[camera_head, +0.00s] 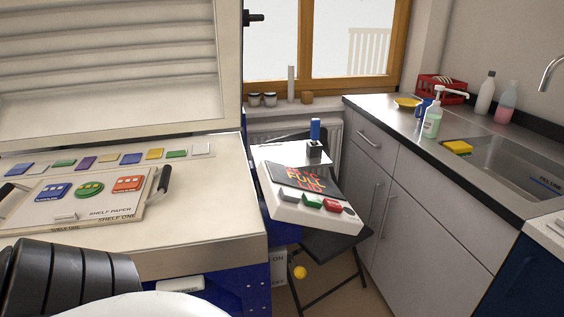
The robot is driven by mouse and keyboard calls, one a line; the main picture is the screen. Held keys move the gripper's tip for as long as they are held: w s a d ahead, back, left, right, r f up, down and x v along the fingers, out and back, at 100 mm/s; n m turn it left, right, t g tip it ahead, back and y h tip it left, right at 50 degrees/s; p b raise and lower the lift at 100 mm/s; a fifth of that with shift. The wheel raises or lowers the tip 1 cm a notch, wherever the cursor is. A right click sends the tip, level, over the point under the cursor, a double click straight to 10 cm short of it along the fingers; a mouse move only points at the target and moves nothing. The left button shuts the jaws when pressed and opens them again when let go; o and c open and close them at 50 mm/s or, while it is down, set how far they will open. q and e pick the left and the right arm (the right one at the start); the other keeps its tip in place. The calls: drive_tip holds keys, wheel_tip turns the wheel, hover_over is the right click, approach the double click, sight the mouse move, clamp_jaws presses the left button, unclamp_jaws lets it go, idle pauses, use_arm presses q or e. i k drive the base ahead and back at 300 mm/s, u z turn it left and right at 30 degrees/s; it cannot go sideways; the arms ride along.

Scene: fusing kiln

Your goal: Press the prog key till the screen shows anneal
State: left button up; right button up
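A white control box (290,208) with a sloped face stands right of the kiln, at the centre of the view. Its dark screen (302,178) shows a few lines of red and orange letters. One line looks like "FULL"; the top line is too small to read surely, and I cannot make out "anneal". Along the front edge are a grey key (289,195), a green key (312,201), a red key (332,205) and a dark round knob or key (349,211). Their labels are not legible. Neither gripper shows; only dark and white parts of mine appear at the lower left.
The open kiln (190,228) fills the left, with a shelf of coloured glass pieces (88,189) and a row of tiles. A blue-topped item (315,130) stands behind the box. A sink counter (390,108) with bottles is at right. Floor shows between them.

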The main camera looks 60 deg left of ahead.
sight(291, 196)
drive_tip(key=u, duration=0.95)
drive_tip(key=i, duration=0.85)
drive_tip(key=u, duration=0.85)
